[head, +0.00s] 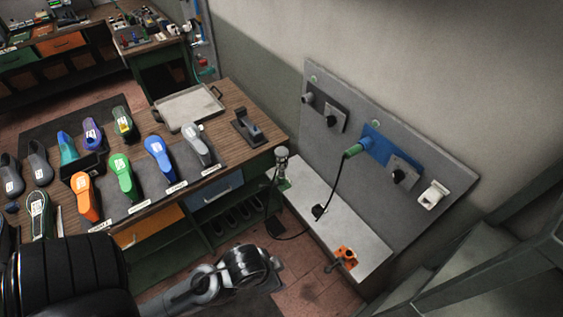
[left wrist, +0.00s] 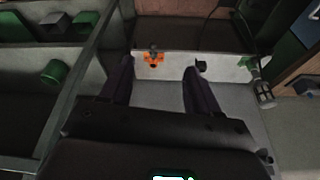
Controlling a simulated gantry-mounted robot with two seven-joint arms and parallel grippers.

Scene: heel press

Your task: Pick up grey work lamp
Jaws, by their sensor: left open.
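What I take to be the grey work lamp (head: 282,153) has a pale grey caged head above a green holder, and stands upright at the left end of the pale ledge, by the bench corner. In the left wrist view the lamp (left wrist: 263,92) is at the right, outside and to the right of my fingers. My left gripper (left wrist: 158,68) is open and empty, its two dark fingers apart over the ledge area. In the head view my arm ends at the bottom centre, clearly apart from the lamp; its fingertips are not distinct there.
An orange clamp-like part (head: 346,256) sits on the ledge (head: 325,204). A black cable hangs from a green connector (head: 353,150) on the grey panel (head: 430,160). Shoe forms crowd the bench (head: 232,103) at left. Stair-like green-grey frames stand at right.

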